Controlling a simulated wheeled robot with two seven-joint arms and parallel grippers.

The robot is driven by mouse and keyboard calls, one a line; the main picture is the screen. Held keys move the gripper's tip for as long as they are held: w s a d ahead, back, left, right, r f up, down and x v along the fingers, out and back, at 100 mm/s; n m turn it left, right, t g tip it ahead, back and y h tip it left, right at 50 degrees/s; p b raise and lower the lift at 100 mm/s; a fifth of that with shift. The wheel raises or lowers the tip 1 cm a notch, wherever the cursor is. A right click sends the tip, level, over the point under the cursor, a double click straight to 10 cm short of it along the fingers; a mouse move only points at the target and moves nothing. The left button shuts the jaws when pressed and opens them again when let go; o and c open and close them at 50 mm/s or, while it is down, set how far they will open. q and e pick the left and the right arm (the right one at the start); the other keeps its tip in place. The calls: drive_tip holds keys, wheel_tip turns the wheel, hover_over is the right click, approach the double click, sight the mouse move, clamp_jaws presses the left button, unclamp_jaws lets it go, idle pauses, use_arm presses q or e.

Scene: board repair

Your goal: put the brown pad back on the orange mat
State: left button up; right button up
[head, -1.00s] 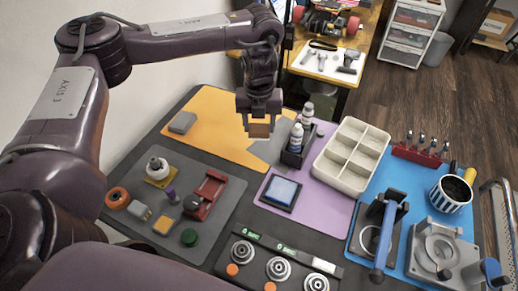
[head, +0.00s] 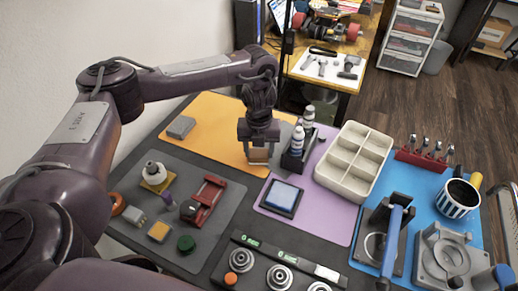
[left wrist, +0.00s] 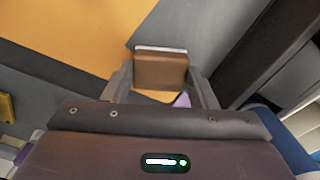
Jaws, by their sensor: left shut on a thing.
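My left gripper (head: 258,140) is shut on the brown pad (head: 258,155), a small block held between its two fingertips. In the left wrist view the pad (left wrist: 160,72) sits between the fingers, with a pale strip along its far edge. The orange mat (head: 215,112) lies at the back left of the table. The pad is over or beside the mat's front right end; I cannot tell whether it touches anything below. The mat also shows in the left wrist view (left wrist: 75,28). My right gripper is not in view.
A dark holder with white bottles (head: 297,147) stands close right of my left gripper. A blue-topped pad (head: 282,196) lies in front on the purple mat. A grey block (head: 181,127) sits on the orange mat's left part. The mat's middle is clear.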

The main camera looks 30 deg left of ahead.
sight(259, 152)
use_arm(q)
drive_tip(key=o, duration=0.9)
drive_tip(key=shift+f, duration=0.15)
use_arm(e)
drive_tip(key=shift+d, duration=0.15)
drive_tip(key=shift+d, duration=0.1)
use_arm(q)
wheel_tip(259, 152, up, 6)
drive_tip(key=shift+w+f+p, duration=0.1)
drive_tip(key=shift+p, duration=1)
wheel_tip(259, 152, up, 7)
drive_tip(key=shift+f+p, duration=0.2)
drive_tip(key=shift+p, duration=0.75)
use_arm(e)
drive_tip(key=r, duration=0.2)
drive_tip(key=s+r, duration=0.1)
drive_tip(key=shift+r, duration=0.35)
